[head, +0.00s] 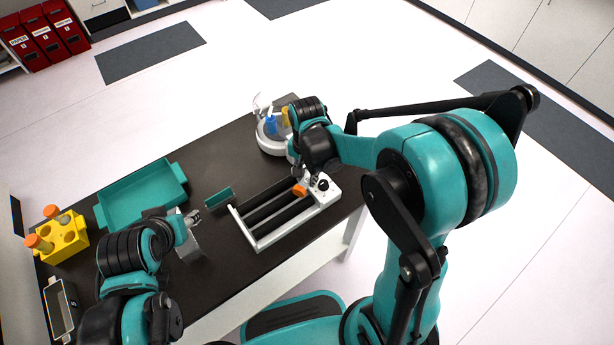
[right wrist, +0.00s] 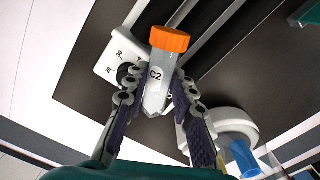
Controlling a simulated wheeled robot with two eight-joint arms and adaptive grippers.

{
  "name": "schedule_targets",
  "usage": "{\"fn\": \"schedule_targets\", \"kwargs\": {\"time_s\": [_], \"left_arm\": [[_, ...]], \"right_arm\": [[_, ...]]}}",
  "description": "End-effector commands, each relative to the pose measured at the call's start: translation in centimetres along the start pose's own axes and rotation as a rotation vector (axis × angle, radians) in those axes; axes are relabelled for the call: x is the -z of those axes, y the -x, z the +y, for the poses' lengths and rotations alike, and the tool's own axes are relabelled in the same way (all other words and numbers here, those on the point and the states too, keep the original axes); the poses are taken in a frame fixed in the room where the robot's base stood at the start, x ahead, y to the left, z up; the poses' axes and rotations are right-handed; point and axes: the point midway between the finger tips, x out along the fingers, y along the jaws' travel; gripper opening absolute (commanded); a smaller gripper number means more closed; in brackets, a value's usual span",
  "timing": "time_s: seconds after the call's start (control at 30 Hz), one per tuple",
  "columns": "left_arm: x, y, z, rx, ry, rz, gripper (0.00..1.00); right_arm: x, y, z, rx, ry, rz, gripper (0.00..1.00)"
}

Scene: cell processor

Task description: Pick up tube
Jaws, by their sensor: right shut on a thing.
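A clear conical tube (right wrist: 156,90) with an orange cap and the label C2 is between the fingers of my right gripper (right wrist: 156,98) in the right wrist view. The fingers press on both sides of its body, and the cap sticks out beyond them. In the head view its orange cap (head: 300,190) shows over the right end of the white roller device (head: 258,247), below my right gripper (head: 300,175). I cannot tell whether the tube touches the rollers. My left gripper (head: 193,217) is over the table beside a grey metal box (head: 190,246); its finger opening is unclear.
A yellow rack (head: 73,246) with orange-capped tubes stands at the table's left. A teal tray (head: 183,176) and a small green piece (head: 219,198) lie between it and the rollers. A round white device (head: 270,147) with blue and yellow inserts stands close behind my right gripper.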

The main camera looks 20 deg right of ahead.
Motion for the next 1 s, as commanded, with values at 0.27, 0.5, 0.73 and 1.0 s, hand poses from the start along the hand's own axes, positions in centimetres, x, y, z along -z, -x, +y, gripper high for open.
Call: {"fn": "schedule_targets", "kwargs": {"time_s": [0.27, 0.5, 0.73, 1.0], "left_arm": [[1.4, 2.0, 0.0, 0.0, 0.0, 0.0, 0.46], [2.5, 3.4, 0.0, 0.0, 0.0, 0.0, 0.46], [3.0, 4.1, 0.0, 0.0, 0.0, 0.0, 0.46], [3.0, 4.2, 0.0, 0.0, 0.0, 0.0, 0.46]], "right_arm": [[-0.3, 4.7, 2.8, 0.0, -0.004, 0.0, 0.02], [-0.9, 7.9, 8.1, 0.0, -0.005, 0.0, 0.02], [-1.2, 9.5, 11.0, 0.0, -0.002, 0.0, 0.02], [-1.3, 9.7, 11.7, 0.0, 0.0, 0.0, 0.02]]}}
